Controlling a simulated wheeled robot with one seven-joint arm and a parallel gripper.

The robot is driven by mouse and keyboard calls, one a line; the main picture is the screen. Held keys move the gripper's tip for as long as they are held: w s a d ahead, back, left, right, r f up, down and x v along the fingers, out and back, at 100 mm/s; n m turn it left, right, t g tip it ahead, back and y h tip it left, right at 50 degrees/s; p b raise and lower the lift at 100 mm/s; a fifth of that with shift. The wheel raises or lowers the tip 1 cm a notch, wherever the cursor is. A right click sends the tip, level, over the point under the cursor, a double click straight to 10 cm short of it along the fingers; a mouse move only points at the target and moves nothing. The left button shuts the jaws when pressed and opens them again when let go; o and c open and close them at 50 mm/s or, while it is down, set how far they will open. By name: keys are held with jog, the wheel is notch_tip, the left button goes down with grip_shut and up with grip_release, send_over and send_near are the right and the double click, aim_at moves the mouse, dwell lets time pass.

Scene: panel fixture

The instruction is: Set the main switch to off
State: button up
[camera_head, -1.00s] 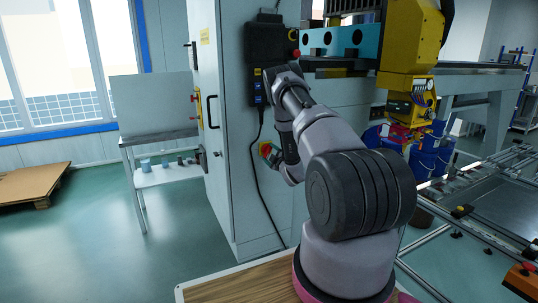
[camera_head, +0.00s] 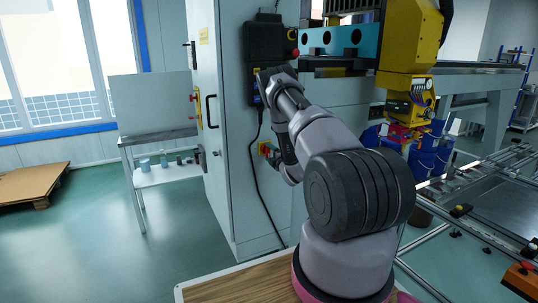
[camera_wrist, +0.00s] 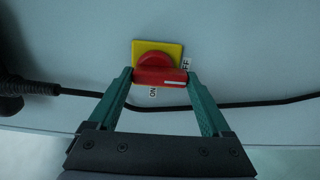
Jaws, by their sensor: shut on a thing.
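The main switch is a red rotary knob (camera_wrist: 158,66) on a square yellow plate (camera_wrist: 142,48) on the pale cabinet wall. My gripper (camera_wrist: 160,77) is shut on the knob's handle, one green finger at each end. The handle lies sideways in the wrist view, its white mark towards the right finger, just below the OFF label (camera_wrist: 186,64). The ON label (camera_wrist: 153,92) is below the handle. In the head view the switch (camera_head: 264,147) is small and partly hidden by my gripper (camera_head: 269,153).
A black cable (camera_wrist: 245,105) runs along the wall close to my fingers. A black control box (camera_head: 268,45) with a red button hangs on the cabinet above the switch. The cabinet door has a black handle (camera_head: 209,111). A yellow machine head (camera_head: 408,40) stands to the right.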

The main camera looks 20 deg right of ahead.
jog(key=shift+s+f, duration=0.1)
jog(key=o, duration=1.2)
jog(key=shift+c, duration=0.2)
jog(key=s, duration=1)
jog(key=shift+s+d, duration=0.15)
jog(key=shift+s, duration=0.2)
